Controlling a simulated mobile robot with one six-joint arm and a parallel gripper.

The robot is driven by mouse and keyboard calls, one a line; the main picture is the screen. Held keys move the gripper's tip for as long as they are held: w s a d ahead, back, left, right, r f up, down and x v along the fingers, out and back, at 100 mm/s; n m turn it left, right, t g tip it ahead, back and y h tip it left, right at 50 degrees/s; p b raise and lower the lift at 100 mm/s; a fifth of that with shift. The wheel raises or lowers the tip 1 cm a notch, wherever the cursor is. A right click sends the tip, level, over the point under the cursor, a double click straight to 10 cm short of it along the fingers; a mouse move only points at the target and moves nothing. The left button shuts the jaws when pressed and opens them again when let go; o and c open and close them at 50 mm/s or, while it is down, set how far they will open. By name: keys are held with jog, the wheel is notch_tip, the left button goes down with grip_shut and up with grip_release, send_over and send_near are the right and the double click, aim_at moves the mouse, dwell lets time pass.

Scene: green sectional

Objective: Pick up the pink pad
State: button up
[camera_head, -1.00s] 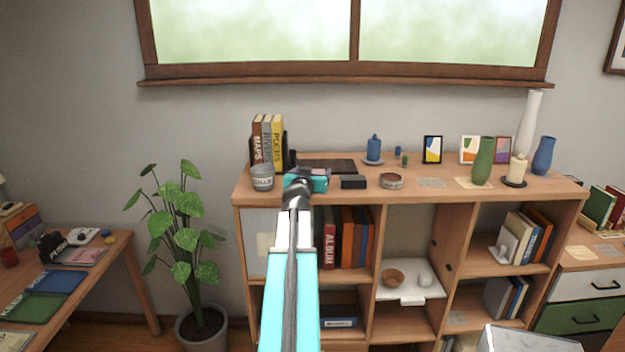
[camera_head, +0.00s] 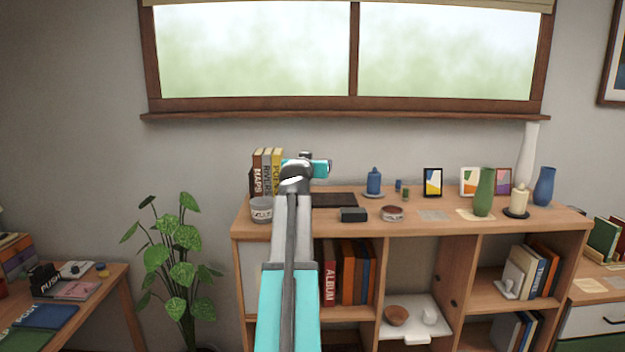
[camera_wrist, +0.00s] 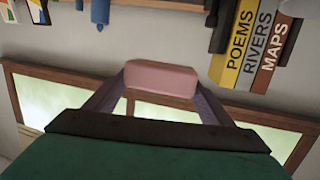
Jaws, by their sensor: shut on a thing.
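The pink pad (camera_wrist: 161,78) is a small pink block with rounded edges. In the wrist view it sits between the two fingers of my gripper (camera_wrist: 163,84), which is shut on it. In the head view my gripper's teal and dark end (camera_head: 318,168) is above the left part of the shelf unit's top, beside the books. There my own arm hides the pad and the fingertips.
The shelf unit's top (camera_head: 445,228) holds upright books (camera_head: 268,172), a grey cup (camera_head: 261,210), a dark flat tray (camera_head: 335,200), a small black box (camera_head: 353,214), a round tin (camera_head: 392,213) and several vases and frames. The window (camera_head: 250,50) is behind.

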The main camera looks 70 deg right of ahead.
jog(key=shift+r, duration=0.8)
jog(key=shift+r, duration=0.1)
